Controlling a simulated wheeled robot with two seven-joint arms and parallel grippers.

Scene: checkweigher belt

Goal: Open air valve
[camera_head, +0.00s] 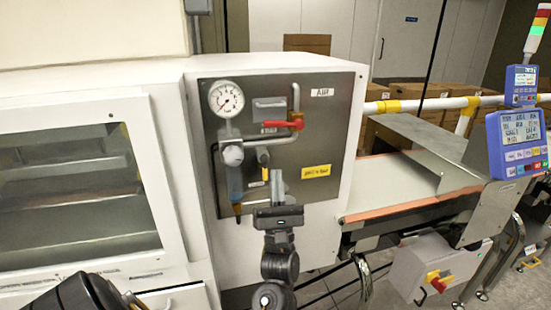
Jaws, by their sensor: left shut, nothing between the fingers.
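A steel panel (334,135) with an "AIR" label is on the front of a white cabinet. The air valve's red lever handle (283,124) sits on the pipework at the panel's upper middle. It lies roughly level, its long end pointing left from the pivot at the right. My left gripper (277,174) points upward in front of the panel, below the red handle in the picture and apart from it. Its fingers are closed together with nothing between them. It covers part of the lower panel. My right gripper is not in view.
A round gauge (226,97) and a filter unit (234,180) with a hanging bowl are left of the handle. A yellow label (316,171) is at the right. A conveyor belt (410,202) and blue display (517,142) stand further right. A windowed white machine (75,180) is at left.

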